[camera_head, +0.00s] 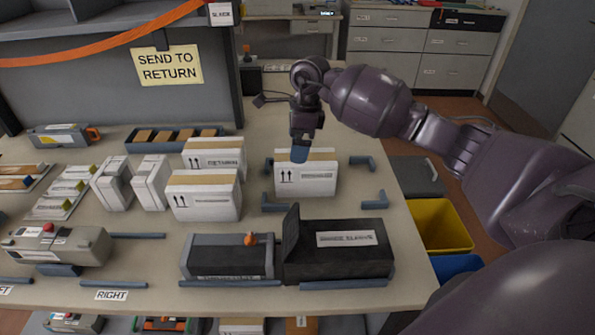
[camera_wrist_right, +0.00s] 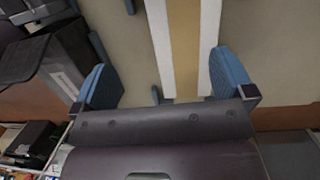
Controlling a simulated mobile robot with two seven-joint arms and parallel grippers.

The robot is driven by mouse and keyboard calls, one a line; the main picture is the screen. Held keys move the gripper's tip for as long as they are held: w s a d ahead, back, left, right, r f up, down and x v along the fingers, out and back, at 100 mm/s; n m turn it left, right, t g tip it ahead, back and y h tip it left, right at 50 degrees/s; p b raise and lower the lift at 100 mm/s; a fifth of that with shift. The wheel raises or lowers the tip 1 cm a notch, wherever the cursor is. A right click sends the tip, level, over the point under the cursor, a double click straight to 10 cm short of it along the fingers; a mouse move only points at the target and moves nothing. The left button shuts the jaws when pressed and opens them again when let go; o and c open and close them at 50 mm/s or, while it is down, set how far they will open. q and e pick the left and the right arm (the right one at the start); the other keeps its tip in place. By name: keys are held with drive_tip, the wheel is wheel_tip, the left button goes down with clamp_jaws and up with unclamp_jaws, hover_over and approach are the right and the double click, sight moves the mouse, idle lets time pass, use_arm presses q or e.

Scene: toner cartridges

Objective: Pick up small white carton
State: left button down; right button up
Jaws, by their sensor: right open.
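A small white carton (camera_head: 306,181) with a tan tape strip and printed arrows stands upright on the table between blue corner pieces. In the right wrist view, the carton's white top (camera_wrist_right: 160,40) with its tan strip lies between the fingers, closer to the right-hand one. My right gripper (camera_head: 300,154) points down at the carton's top edge, with its blue fingertips overlapping it in the head view. In the wrist view the gripper (camera_wrist_right: 165,80) is open, with a wide gap between the fingers. I cannot tell whether either finger touches the carton. My left gripper is out of view.
Two similar white cartons (camera_head: 205,197) and (camera_head: 214,157) stand left of it. A dark open-lidded box (camera_head: 345,253) and a grey tray (camera_head: 222,257) lie in front. Blue corner pieces (camera_head: 374,199) surround the carton. A yellow bin (camera_head: 440,224) is beyond the table's right edge.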

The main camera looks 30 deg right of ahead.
drive_tip(key=d, duration=0.1)
drive_tip(key=d+r+h, duration=0.1)
drive_tip(key=w+d+h, duration=0.1)
drive_tip(key=shift+d+r+g, duration=0.15)
drive_tip(key=shift+d+g, duration=0.1)
drive_tip(key=shift+g, duration=0.05)
wheel_tip(320, 180, down, 5)
drive_tip(key=shift+r, duration=0.1)
drive_tip(key=shift+w+a+f+b, duration=0.1)
drive_tip(key=shift+f+b, duration=0.1)
drive_tip(key=shift+f, duration=1.25)
drive_tip(key=shift+a+f+b, duration=0.1)
drive_tip(key=shift+f+b, duration=0.1)
drive_tip(key=shift+f, duration=1.25)
drive_tip(key=shift+c, duration=0.2)
drive_tip(key=shift+r, duration=0.1)
drive_tip(key=c, duration=1)
wheel_tip(320, 180, up, 20)
drive_tip(key=shift+r+p, duration=0.1)
drive_tip(key=shift+p, duration=0.55)
